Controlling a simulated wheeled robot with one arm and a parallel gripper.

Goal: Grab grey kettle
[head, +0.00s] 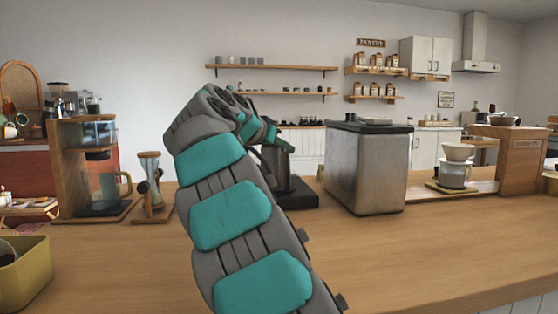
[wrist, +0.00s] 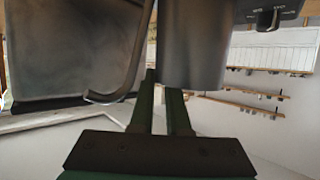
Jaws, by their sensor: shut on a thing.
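The grey kettle (head: 283,172) stands upright on or just over a dark base (head: 300,196) on the wooden counter, in the middle of the head view. My arm hides its left side. In the wrist view the kettle's dark grey body (wrist: 195,45) fills the top centre, with its thin curved handle (wrist: 125,85) to the left. My gripper (head: 280,143) reaches the kettle from the left at its upper part. In the wrist view my gripper's fingers (wrist: 163,90) are close together at the kettle, between handle and body, shut on it. The exact contact is partly hidden.
A large metal box (head: 368,170) stands close right of the kettle. A white dripper (head: 457,165) is farther right. A coffee maker (head: 97,170) and a grinder (head: 151,188) stand left. A yellow bin (head: 30,275) is front left. The front right counter (head: 430,250) is clear.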

